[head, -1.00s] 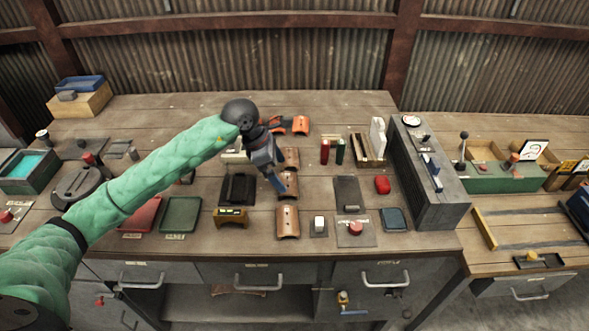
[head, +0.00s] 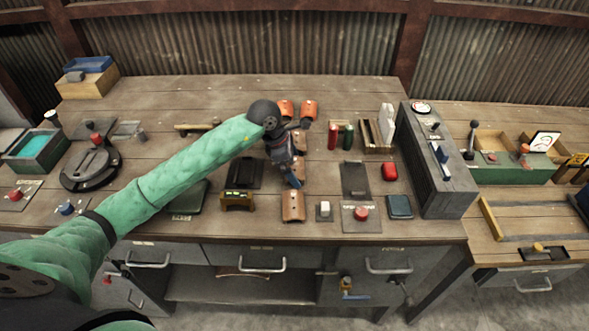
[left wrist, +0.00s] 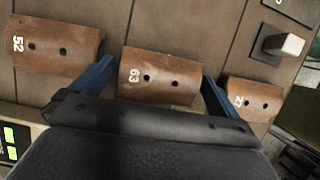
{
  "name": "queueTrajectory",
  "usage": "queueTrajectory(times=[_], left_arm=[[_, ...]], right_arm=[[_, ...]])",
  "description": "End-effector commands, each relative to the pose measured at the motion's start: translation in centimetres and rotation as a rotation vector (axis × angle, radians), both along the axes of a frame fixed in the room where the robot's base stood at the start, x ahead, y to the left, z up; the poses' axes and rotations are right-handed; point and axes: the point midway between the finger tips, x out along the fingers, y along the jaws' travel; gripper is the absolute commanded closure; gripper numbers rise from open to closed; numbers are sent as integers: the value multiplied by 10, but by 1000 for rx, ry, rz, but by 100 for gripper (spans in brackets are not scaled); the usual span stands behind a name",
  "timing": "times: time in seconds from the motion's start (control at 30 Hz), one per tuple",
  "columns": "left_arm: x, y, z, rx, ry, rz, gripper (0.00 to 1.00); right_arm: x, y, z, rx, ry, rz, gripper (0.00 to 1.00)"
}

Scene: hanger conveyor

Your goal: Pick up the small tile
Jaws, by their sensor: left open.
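Three curved brown tiles with two holes each lie in a row on the bench. In the left wrist view they are the tile marked 52 (left wrist: 57,50), the tile marked 63 (left wrist: 158,76) in the middle, and a partly hidden tile (left wrist: 252,98) at the right. The front one shows clearly in the head view (head: 293,206). Contact cannot be told. My right gripper is out of view.
A black tray-like object (head: 243,173) and a yellow-brown display box (head: 237,200) stand to the left. A white-topped switch (head: 324,209) and a red button (head: 361,213) are to the right. A grey console (head: 447,190) stands farther right.

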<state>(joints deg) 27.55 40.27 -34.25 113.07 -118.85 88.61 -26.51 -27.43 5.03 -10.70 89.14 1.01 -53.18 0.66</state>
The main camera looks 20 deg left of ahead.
Motion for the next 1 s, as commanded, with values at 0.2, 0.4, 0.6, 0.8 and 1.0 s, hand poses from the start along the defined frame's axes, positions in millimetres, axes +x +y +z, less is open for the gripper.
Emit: queueTrajectory(times=[0.2, 0.4, 0.6, 0.8, 1.0], left_arm=[[0, 0, 0, 0, 0, 0, 12], [0, 0, 1, 0, 0, 0, 38], [0, 0, 2, 0, 0, 0, 38], [1, 1, 21, 1, -2, -1, 38], [-7, -17, 53, -1, -2, -5, 38]], right_arm=[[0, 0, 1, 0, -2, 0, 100], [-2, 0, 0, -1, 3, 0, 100], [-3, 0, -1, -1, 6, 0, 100], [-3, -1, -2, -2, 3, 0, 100], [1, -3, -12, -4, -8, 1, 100]])
